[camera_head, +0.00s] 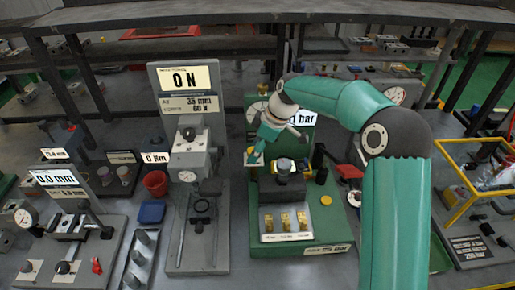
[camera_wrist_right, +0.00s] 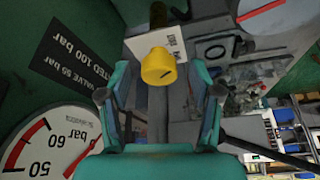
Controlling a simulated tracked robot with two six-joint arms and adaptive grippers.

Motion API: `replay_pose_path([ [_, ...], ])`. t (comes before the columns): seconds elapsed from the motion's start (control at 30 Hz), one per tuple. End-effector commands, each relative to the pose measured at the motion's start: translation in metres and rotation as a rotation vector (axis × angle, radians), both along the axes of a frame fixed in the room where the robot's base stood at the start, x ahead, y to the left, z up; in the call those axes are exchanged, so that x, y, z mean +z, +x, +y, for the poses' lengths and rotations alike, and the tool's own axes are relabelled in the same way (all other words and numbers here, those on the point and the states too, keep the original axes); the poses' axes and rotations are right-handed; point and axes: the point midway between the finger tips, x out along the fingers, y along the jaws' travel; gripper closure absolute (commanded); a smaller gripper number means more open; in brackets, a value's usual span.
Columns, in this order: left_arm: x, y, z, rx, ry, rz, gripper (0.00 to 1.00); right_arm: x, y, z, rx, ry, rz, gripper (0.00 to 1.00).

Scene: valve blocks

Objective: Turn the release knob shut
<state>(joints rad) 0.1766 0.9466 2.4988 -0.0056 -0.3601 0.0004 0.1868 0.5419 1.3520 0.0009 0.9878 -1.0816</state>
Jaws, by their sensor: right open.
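In the head view, a small yellow part (camera_head: 250,151) shows at the fingertips of my right gripper (camera_head: 256,150), at the upper left of the green valve bench (camera_head: 320,226). The right gripper is open. Its fingers partly hide the knob there. My left gripper is in neither view.
A pressure gauge (camera_wrist_right: 38,145) and a dark rating plate (camera_wrist_right: 70,48) lie left of the knob in the wrist view. The grey force stand (camera_head: 190,115) stands left of the bench. Another yellow button (camera_head: 326,200) is on the bench's right side.

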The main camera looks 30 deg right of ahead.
Motion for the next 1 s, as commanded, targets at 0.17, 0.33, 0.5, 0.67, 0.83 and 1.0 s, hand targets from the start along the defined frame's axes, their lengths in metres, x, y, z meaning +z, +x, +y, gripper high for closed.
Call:
replay_pose_path([
  [0.17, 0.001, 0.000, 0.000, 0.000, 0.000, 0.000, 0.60, 0.002, 0.000, -0.001, -0.001, 0.000, -0.001, 0.36],
  [0.33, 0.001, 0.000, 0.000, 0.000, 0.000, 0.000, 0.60, 0.018, -0.004, -0.006, -0.002, -0.001, -0.004, 0.36],
  [0.5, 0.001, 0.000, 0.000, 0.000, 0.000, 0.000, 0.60, 0.048, -0.012, -0.016, -0.003, -0.001, -0.006, 0.36],
  [0.67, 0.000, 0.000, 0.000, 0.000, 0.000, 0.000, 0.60, 0.077, -0.021, -0.025, -0.002, -0.001, -0.004, 0.36],
  [0.83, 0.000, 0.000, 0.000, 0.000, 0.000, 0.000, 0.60, 0.100, -0.028, -0.032, -0.002, 0.000, -0.002, 0.36],
  [1.0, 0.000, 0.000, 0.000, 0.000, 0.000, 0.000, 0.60, 0.109, -0.031, -0.035, 0.000, 0.000, 0.000, 0.36],
])
